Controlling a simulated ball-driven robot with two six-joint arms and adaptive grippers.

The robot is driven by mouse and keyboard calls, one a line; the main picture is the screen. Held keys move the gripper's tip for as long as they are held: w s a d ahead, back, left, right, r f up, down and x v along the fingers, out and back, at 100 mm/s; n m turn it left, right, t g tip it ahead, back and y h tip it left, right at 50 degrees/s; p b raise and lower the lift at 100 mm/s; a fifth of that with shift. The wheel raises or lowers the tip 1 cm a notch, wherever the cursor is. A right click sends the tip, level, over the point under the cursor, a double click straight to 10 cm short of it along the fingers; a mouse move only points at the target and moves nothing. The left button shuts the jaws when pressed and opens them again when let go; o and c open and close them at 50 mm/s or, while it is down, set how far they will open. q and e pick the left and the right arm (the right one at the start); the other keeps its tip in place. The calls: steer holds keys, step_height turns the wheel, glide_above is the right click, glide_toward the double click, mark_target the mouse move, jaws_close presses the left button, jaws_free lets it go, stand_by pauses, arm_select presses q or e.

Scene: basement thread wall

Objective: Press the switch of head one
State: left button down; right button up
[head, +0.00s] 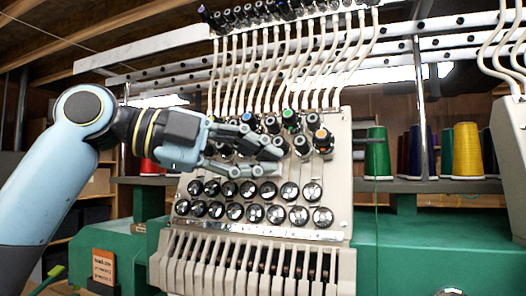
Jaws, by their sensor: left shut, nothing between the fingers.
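A pale embroidery machine head (339,180) stands in the middle of the head view. Its face carries an upper row of tension knobs, some with green, blue or orange caps, and two rows of shiny black round dials (323,217). I cannot tell which part is the switch. My left gripper (279,160) comes in from the left, in front of the upper knobs. It is shut and empty, and hides some of the knobs. Whether its fingertips touch the face is unclear. My right gripper is not in view.
Green (377,154) and yellow (467,150) thread cones stand on a shelf at the right. Part of another pale head (512,150) shows at the right edge. The green machine body (425,245) runs below. An orange label (103,266) is at the lower left.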

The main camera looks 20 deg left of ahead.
arm_select(q)
steer(key=shift+w+f, duration=0.25)
steer(key=shift+w, duration=0.2)
steer(key=shift+w+d+f, duration=0.1)
steer(key=shift+w+d, duration=0.1)
steer(key=shift+w, duration=0.05)
